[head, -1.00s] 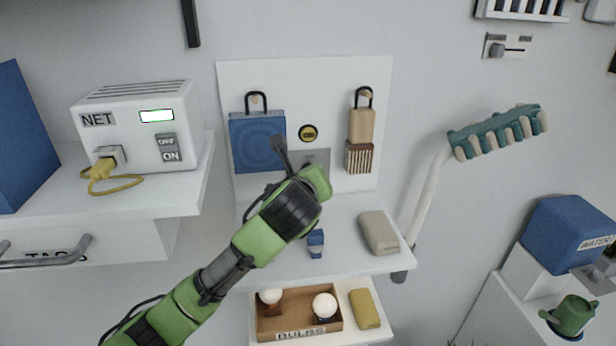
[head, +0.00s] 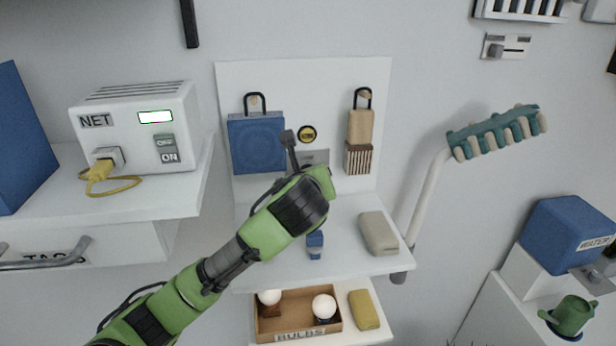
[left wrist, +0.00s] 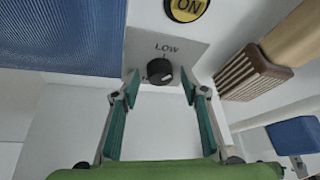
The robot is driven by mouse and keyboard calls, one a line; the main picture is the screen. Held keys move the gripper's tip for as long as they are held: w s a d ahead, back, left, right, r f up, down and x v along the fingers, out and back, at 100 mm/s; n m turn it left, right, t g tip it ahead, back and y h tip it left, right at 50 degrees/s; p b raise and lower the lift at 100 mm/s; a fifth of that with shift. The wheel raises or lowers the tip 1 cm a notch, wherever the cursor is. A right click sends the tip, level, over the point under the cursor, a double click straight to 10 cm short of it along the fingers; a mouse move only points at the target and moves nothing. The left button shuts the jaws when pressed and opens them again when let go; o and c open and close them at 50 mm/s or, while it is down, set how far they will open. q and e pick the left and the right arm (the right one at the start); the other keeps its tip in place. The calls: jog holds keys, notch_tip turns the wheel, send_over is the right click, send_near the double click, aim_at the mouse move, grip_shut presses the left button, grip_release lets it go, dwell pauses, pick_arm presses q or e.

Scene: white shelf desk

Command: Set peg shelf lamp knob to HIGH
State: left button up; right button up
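The lamp knob (left wrist: 159,71) is a small black dial on a grey plate (left wrist: 190,52), under the word LOW, in the left wrist view. A pale mark shows on its face, but its exact setting is unclear. In the head view the plate (head: 317,157) is partly covered by my left gripper, and I cannot make out the knob. My left gripper (left wrist: 160,84) is open, its teal-lined fingers apart on either side of the knob in the picture. I see no finger touching it. The gripper also shows in the head view (head: 289,137). My right gripper is not in view.
A yellow ON button (head: 307,134) sits above the plate. A blue hanging item (head: 256,145) is close on the left, and a tan brush (head: 360,128) hangs on the right. A small blue object (head: 315,244) and a beige block (head: 378,233) stand on the shelf below.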

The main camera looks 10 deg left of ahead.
pick_arm(q)
jog(key=v, duration=1.2)
jog(key=shift+a+f, duration=0.1)
